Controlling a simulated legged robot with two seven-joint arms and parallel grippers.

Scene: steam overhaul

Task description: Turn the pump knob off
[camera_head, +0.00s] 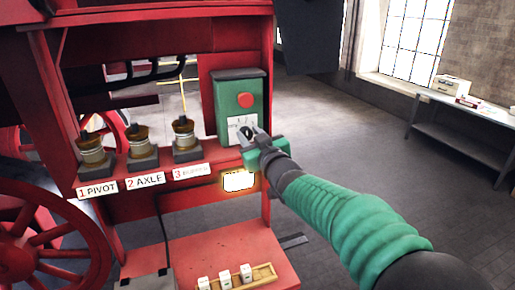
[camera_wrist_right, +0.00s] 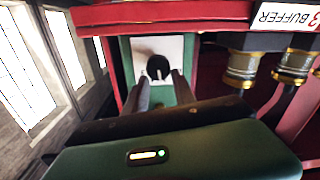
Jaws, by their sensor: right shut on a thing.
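The pump box (camera_head: 228,98) is green with a red button (camera_head: 246,100) and stands on the red frame. Its white plate (camera_head: 233,122) is partly hidden by my right gripper (camera_head: 248,136). The dark pump knob (camera_wrist_right: 158,67) sits on that white plate in the right wrist view, between the two fingers of my right gripper (camera_wrist_right: 161,84). The gripper is shut on the knob. The knob's exact pointer position is hard to read. My left gripper is not in view.
Several brass-topped oilers, one of them (camera_head: 138,140), stand left of the box above labels for pivot, axle and buffer. A lit white panel (camera_head: 239,180) is below the gripper. A wooden rack (camera_head: 240,278) holds small white blocks. Open floor lies to the right, before a bench (camera_head: 470,125).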

